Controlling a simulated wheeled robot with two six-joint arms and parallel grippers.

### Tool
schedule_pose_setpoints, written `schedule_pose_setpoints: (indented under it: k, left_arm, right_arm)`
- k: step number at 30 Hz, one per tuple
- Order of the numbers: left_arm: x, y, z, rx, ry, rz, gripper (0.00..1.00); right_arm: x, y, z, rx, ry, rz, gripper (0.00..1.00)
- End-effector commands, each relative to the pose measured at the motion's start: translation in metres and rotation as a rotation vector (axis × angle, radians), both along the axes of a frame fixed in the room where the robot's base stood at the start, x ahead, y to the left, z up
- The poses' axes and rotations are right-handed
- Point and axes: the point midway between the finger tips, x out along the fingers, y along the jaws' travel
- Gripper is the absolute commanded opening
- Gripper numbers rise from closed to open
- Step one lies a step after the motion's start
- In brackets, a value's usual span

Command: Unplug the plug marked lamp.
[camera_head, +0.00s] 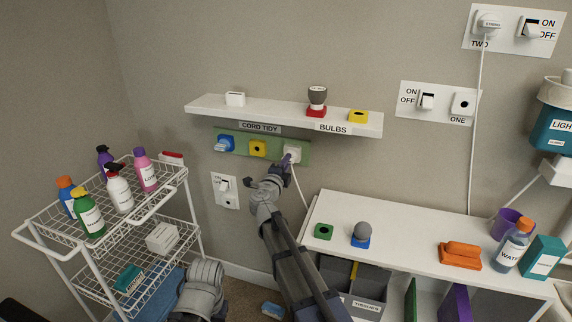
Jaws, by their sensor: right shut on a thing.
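My right gripper (285,162) reaches up to the green panel below the wall shelf and is shut on a white plug (294,152) at its right end. The plug's white cord hangs down beside my arm. The gripper partly covers the plug, and I cannot read a mark on it. Another white plug (488,23) sits in the upper right wall plate labelled TWO. Its small mark does not clearly read lamp. My left arm shows low in the picture, but its gripper is out of view.
The green panel (240,147) also carries a blue piece (224,143) and a yellow socket (257,149). The wall shelf (205,105) is close above my right gripper. A wire cart (190,180) with bottles stands left. A white cabinet (400,220) stands right.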

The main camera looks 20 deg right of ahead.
Motion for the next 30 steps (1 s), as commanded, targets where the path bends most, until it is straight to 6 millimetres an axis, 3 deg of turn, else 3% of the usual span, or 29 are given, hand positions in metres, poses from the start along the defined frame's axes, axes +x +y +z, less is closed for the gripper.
schedule_pose_setpoints:
  k: [4,5,14,23,30]
  left_arm:
    - [0.0,0.0,0.0,0.0,0.0,0.0,0.0]
    - [0.0,0.0,0.0,0.0,0.0,0.0,0.0]
    - [0.0,0.0,0.0,0.0,0.0,0.0,0.0]
    - [0.0,0.0,0.0,0.0,0.0,0.0,0.0]
    - [0.0,0.0,0.0,0.0,0.0,0.0,0.0]
  right_arm:
    - [0.003,-0.002,0.0,0.0,0.0,0.0,0.0]
    - [0.003,-0.002,0.0,0.0,0.0,0.0,0.2]
    - [0.003,-0.002,0.0,0.0,0.0,0.0,0.52]
    - [0.001,-0.001,0.0,0.0,0.0,0.0,0.52]
    - [-0.017,0.011,0.0,0.0,0.0,0.002,0.52]
